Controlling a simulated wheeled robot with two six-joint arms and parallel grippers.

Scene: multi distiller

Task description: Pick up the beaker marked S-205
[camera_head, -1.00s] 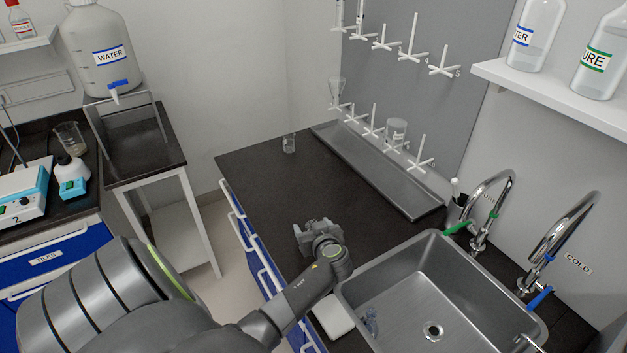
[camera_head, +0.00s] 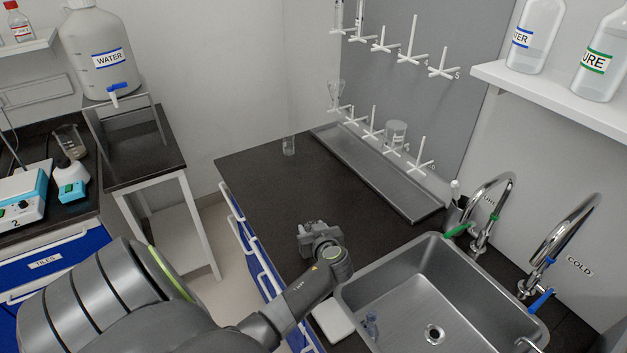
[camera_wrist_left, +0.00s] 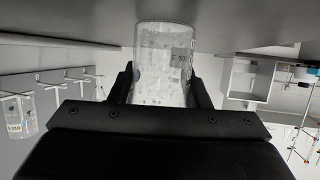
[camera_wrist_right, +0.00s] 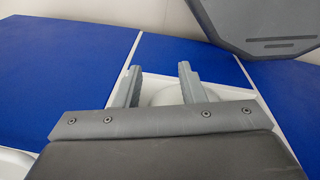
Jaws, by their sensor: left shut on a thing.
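A clear glass beaker (camera_wrist_left: 163,65) fills the space between the fingers of my left gripper (camera_wrist_left: 160,88) in the left wrist view. Its small printed label is too blurred to read. In the head view my left gripper (camera_head: 314,232) is over the dark counter, left of the sink; I cannot make out the beaker there. Another beaker (camera_head: 396,131) hangs on the lower row of pegs; a labelled one (camera_wrist_left: 18,117) shows at the left wrist view's left edge. My right gripper (camera_wrist_right: 160,72) is open and empty in the right wrist view.
A small glass vessel (camera_head: 289,146) stands at the counter's back left. A metal tray (camera_head: 380,175) lies below the peg rack (camera_head: 385,140). The sink (camera_head: 350,290) with two taps is at the right. The counter's middle (camera_head: 270,190) is clear.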

